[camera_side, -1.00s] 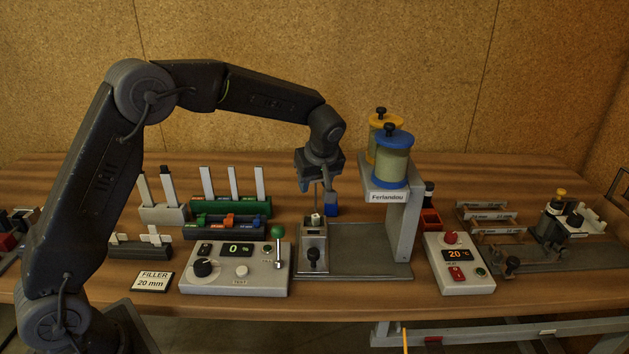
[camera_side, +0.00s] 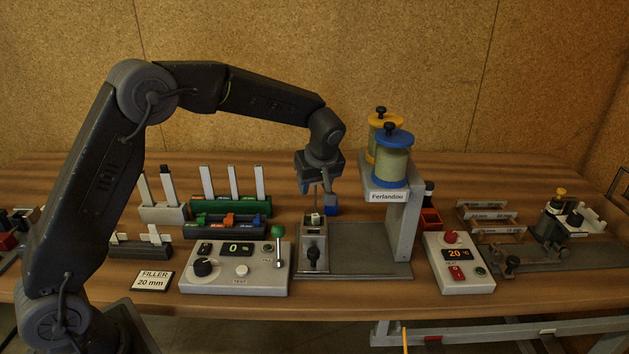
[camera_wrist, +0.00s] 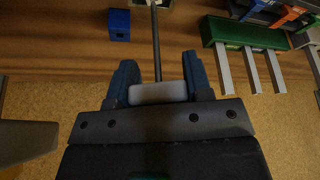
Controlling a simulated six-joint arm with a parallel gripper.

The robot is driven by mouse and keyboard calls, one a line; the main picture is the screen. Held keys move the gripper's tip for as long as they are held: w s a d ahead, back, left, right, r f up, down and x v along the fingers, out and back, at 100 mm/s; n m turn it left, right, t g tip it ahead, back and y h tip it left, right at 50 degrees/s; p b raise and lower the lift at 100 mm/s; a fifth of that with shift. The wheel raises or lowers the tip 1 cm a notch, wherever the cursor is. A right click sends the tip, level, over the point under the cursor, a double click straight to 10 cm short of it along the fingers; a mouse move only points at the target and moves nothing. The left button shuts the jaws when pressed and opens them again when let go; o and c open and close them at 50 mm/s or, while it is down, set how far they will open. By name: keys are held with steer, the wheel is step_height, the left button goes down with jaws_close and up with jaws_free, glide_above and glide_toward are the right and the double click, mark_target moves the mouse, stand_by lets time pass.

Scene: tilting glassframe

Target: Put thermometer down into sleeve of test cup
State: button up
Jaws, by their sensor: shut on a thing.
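My gripper (camera_side: 318,187) points down over the metal fixture. In the wrist view, its blue fingers (camera_wrist: 160,65) are shut on the thermometer's pale block-shaped head (camera_wrist: 158,93). The thermometer's thin dark stem (camera_wrist: 156,45) runs from the head towards the test cup (camera_side: 316,219). In the side view the stem (camera_side: 316,202) looks near upright, with its lower end at the small pale cup on the fixture (camera_side: 313,240). I cannot tell whether the tip is inside the sleeve or just above it. In the wrist view the cup is cut off at the top edge.
A blue block (camera_side: 331,208) stands close behind the cup. The Ferlandou stand (camera_side: 403,230) with blue and yellow containers is to the right. A control box (camera_side: 235,268) and racks of strips (camera_side: 230,205) are to the left. A 20 °C box (camera_side: 459,263) is at right.

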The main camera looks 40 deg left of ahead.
mark_target(314, 214)
steer(key=shift+f, duration=2.75)
steer(key=o, duration=1)
steer(key=shift+r, duration=0.1)
steer(key=v, duration=1.3)
steer(key=shift+d+r, duration=0.15)
steer(key=shift+r, duration=0.15)
steer(key=shift+s, duration=0.1)
steer(key=s+r+m+t+h, duration=0.1)
steer(key=s+r+m+h, duration=0.3)
steer(key=s, duration=0.7)
steer(key=s+r+m+t+y, duration=0.1)
steer(key=s+r+m, duration=0.3)
steer(key=s, duration=0.6)
steer(key=s+f+m, duration=0.1)
steer(key=s, duration=0.2)
steer(key=s+f+m+t, duration=0.1)
steer(key=s+f+m, duration=0.1)
steer(key=s+d+f+m+h, duration=0.1)
steer(key=s+f+m, duration=0.1)
steer(key=s, duration=0.1)
steer(key=shift+s+t, duration=0.3)
steer(key=shift+t, duration=0.1)
